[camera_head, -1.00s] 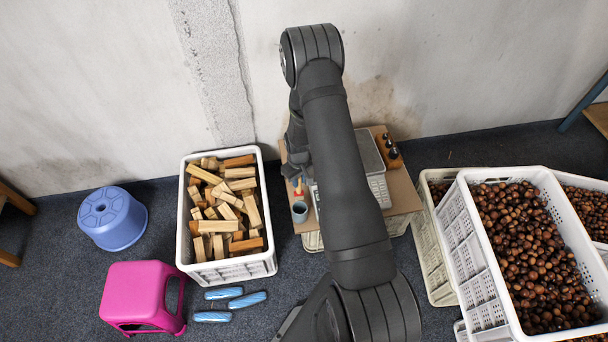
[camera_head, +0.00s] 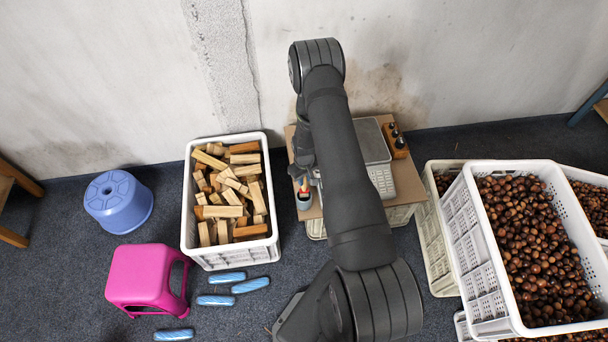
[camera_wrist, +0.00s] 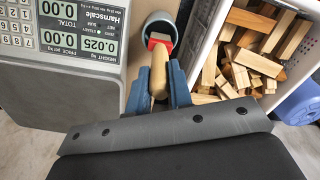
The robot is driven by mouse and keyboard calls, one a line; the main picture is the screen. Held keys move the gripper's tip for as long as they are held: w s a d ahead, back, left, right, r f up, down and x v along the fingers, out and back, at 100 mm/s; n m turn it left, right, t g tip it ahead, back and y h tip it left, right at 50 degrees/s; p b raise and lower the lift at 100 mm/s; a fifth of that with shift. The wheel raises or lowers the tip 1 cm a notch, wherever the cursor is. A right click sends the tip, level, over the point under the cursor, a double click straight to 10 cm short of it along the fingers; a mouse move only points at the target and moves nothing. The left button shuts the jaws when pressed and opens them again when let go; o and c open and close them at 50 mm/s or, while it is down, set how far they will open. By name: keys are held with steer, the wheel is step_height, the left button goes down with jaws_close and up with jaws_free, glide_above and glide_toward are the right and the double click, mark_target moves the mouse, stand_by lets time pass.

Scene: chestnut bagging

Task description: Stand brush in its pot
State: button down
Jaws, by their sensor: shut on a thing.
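The brush has a wooden handle and a red band near its head; it shows in the wrist view (camera_wrist: 159,68) and small in the head view (camera_head: 304,184). My gripper (camera_wrist: 160,88) has blue-grey fingers shut on the handle. The brush's red end points at the pot, a grey-blue cup (camera_wrist: 160,20), and overlaps its mouth in the wrist view. In the head view the pot (camera_head: 304,202) stands at the left front edge of the cardboard-topped stand (camera_head: 312,212), just below the brush. I cannot tell whether the brush tip is inside the pot. My arm hides part of the stand.
A scale (camera_wrist: 60,60) sits close beside the pot. A white crate of wood blocks (camera_head: 235,257) stands left of the stand. Chestnut crates (camera_head: 480,270) are at right.

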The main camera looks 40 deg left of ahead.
steer(key=shift+f, duration=2)
steer(key=c, duration=1.2)
jaws_free()
step_height(320, 180, up, 17)
steer(key=shift+r, duration=0.2)
steer(key=shift+f, duration=0.1)
step_height(320, 180, down, 17)
steer(key=shift+f, duration=0.1)
